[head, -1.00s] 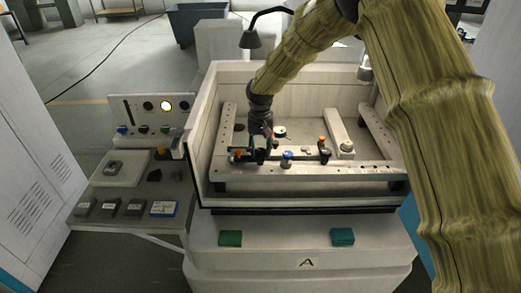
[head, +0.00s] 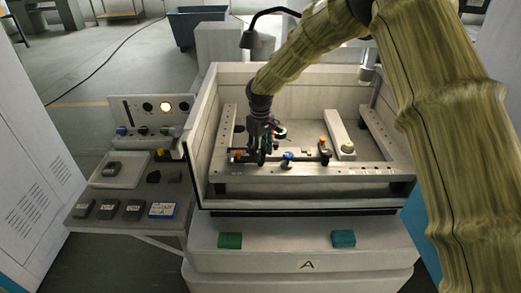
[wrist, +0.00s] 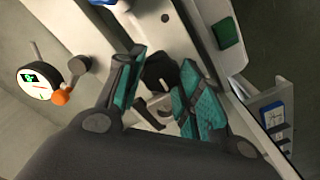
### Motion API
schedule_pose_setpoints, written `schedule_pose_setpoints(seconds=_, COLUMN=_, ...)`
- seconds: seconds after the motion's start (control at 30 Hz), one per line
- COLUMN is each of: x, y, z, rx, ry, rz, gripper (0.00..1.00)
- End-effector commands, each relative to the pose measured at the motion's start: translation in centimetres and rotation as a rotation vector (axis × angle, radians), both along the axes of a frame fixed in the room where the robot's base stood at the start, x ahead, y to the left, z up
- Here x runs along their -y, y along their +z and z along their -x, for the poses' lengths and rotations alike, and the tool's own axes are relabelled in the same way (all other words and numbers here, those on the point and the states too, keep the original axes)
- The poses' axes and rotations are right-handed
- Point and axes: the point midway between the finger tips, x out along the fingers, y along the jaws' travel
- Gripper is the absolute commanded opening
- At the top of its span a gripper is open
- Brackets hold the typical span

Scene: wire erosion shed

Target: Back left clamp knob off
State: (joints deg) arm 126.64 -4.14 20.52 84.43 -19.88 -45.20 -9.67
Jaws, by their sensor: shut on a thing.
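My gripper (head: 263,155) is over the left part of the work frame inside the machine tank. In the wrist view its two teal finger pads (wrist: 163,62) are closed around a small black knob (wrist: 160,72). The fingers and the view angle partly hide the knob, and I cannot tell whether it is still seated on its clamp. An orange clamp part (head: 238,154) is just left of the gripper in the head view. Another clamp with an orange top (head: 323,142) stands farther right on the frame. A blue knob (head: 287,156) sits between them.
A round gauge with a green display (wrist: 36,82) is close beside the gripper. The pale tank walls (head: 203,130) surround the frame. At left are a light tray (head: 118,178), several grey blocks (head: 107,209) and a blue labelled box (head: 162,210).

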Motion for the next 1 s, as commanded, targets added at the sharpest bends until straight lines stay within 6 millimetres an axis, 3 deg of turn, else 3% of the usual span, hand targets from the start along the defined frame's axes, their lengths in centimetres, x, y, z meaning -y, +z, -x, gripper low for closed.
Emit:
schedule_pose_setpoints(seconds=0.53, x=0.04, y=0.18, z=-0.16, rx=0.004, ry=0.022, rz=0.0, gripper=0.12)
schedule_pose_setpoints(seconds=0.57, x=0.04, y=0.18, z=-0.16, rx=0.004, ry=0.022, rz=-0.001, gripper=0.41)
schedule_pose_setpoints(seconds=0.67, x=0.03, y=0.15, z=-0.13, rx=0.003, ry=0.022, rz=-0.001, gripper=0.58)
schedule_pose_setpoints(seconds=1.0, x=0.0, y=0.2, z=-0.06, rx=0.002, ry=0.022, rz=-0.001, gripper=0.58)
